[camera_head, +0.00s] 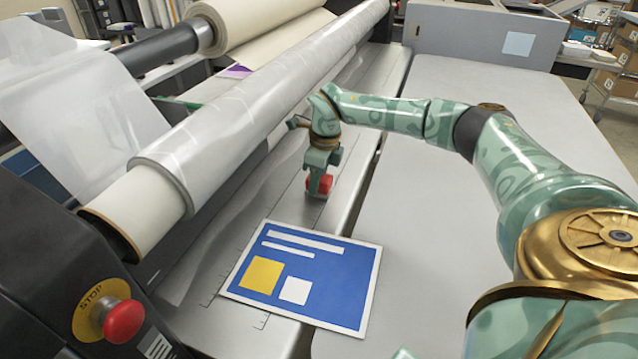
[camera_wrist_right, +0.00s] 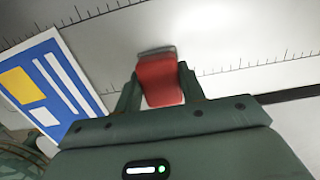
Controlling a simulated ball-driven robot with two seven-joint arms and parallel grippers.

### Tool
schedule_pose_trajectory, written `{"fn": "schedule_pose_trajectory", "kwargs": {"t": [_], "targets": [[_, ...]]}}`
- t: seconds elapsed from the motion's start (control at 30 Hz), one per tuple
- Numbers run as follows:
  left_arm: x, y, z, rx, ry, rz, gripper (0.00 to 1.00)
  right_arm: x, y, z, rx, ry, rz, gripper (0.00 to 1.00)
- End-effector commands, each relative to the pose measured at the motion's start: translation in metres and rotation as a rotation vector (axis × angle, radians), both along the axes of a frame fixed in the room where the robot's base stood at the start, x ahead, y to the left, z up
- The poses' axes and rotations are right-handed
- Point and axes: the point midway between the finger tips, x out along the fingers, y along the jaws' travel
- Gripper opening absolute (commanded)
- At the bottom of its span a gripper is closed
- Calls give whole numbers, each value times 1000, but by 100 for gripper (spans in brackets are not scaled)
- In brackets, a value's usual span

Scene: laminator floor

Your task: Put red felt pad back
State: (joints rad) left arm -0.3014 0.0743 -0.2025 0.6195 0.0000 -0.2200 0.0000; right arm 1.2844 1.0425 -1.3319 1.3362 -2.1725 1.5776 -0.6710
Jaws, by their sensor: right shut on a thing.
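The red felt pad (camera_head: 320,184) is between the fingers of my right gripper (camera_head: 318,178), over the grey laminator bed behind the printed sheet. In the right wrist view the red pad (camera_wrist_right: 160,80) sits between the two fingers of the right gripper (camera_wrist_right: 162,90), which is shut on it. A grey edge shows at the pad's far end. I cannot tell whether the pad touches the bed. My left gripper is not in view.
A blue printed sheet (camera_head: 325,275) lies on the bed nearer to me. A large film roller (camera_head: 240,115) runs along the left. A red stop button (camera_head: 123,320) is at the lower left. The grey side table (camera_head: 440,200) at right is clear apart from my arm above it.

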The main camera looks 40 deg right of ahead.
Motion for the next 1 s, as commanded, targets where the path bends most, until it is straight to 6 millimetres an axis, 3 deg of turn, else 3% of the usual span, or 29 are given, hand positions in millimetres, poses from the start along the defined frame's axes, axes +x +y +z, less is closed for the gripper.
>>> {"fn": "schedule_pose_trajectory", "kwargs": {"t": [0.07, 0.4, 0.43, 0.5, 0.83, 1.0], "targets": [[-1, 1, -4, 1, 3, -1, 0, -3, -2, -11, -2, 7, -3, 18], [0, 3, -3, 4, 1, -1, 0, -3, -2, -12, -1, 5, -3, 18], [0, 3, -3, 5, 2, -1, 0, -3, -2, -13, -2, 5, -3, 42], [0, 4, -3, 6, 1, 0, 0, -3, -2, -12, -2, 5, -3, 61], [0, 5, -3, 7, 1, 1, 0, -3, -2, -9, -2, 4, -3, 61], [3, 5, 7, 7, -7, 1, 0, -5, -4, 20, -2, 0, -4, 61]]}}
